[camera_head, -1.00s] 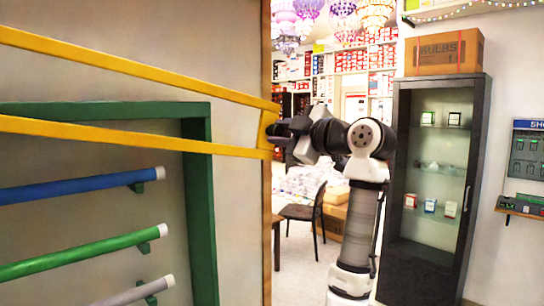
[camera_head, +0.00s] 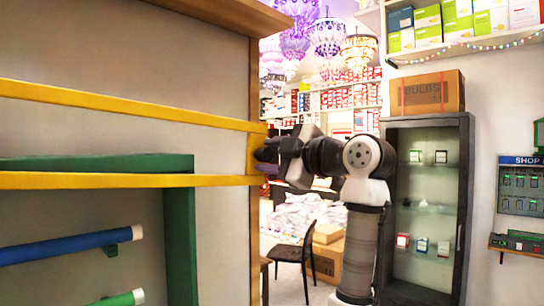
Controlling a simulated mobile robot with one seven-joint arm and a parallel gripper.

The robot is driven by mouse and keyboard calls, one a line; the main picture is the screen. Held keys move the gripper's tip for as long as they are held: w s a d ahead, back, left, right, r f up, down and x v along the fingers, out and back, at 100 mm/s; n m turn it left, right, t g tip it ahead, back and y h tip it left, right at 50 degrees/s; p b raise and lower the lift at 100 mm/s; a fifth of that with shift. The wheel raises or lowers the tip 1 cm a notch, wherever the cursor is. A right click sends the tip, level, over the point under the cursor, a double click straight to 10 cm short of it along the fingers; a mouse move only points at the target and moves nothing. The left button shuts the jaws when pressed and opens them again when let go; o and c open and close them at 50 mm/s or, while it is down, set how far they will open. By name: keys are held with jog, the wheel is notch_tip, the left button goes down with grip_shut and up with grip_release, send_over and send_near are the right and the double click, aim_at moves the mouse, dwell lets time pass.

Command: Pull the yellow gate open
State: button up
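The yellow gate (camera_head: 120,106) spans the left half of the view as two long yellow rails. They are joined at their right end by a short yellow upright (camera_head: 253,154). The gate stands in front of a grey wall panel with a green frame. My gripper (camera_head: 266,152) is at that upright end, at the edge of the wooden post. Its fingers are small and dark there, and I cannot tell whether they are closed around the upright or only touching it.
A wooden post (camera_head: 254,80) stands behind the gate's end. A black chair (camera_head: 294,262) and cardboard boxes (camera_head: 328,250) are in the opening beyond. A dark glass cabinet (camera_head: 465,200) stands right of my arm. Blue and green tubes jut from the left panel.

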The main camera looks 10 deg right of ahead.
jog(key=shift+o, duration=0.7)
jog(key=shift+s+d, duration=0.15)
jog(key=shift+s, duration=0.05)
jog(key=b+v, duration=0.5)
jog(key=v, duration=0.8)
jog(key=shift+s+d, duration=0.15)
